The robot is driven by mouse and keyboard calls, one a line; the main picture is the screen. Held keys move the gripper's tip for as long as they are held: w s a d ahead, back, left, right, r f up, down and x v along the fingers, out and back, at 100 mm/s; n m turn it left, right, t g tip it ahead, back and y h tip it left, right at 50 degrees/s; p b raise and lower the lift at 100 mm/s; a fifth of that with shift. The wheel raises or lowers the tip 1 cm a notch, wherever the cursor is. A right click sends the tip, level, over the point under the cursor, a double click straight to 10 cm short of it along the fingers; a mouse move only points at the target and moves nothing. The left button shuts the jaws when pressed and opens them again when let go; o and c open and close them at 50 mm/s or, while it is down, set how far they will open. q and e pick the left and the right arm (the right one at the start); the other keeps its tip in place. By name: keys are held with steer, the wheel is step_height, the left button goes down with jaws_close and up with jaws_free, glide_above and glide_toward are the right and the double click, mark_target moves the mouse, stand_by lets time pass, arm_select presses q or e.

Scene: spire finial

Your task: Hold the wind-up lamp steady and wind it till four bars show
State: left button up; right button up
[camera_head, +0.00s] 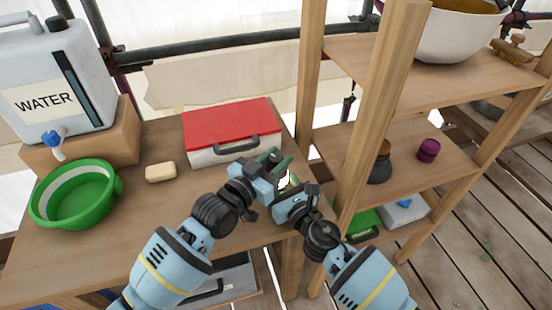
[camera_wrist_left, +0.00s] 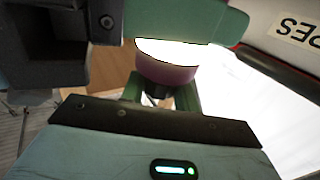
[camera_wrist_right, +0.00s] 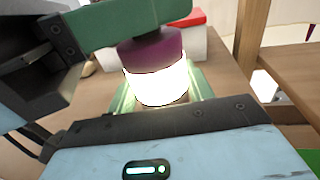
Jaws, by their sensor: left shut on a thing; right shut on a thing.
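The wind-up lamp shows between my two grippers as a small bright white patch (camera_head: 284,180) in the head view. In the left wrist view it has a glowing white part and a purple part (camera_wrist_left: 168,73), with my left gripper (camera_wrist_left: 175,60) shut on it. In the right wrist view its glowing white body (camera_wrist_right: 160,85) sits against a purple end (camera_wrist_right: 152,50), and my right gripper (camera_wrist_right: 160,65) is shut on it. My fingers hide parts of the lamp. No charge bars can be made out on it. The exact grip spots are unclear.
A red-lidded case (camera_head: 230,120) stands just behind on the wooden table (camera_head: 135,240). Soap (camera_head: 160,172), a green basin (camera_head: 95,205) and a water container (camera_head: 50,85) are to the left. A wooden shelf post (camera_head: 375,115) rises close on the right; a purple cup-like thing (camera_head: 428,150) is on the shelf.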

arm_select(q)
steer(key=shift+r+m+g+h, duration=0.1)
steer(key=shift+m+g+h, duration=0.2)
steer(key=o, duration=1)
steer(key=shift+c, duration=0.2)
steer(key=v, duration=1.2)
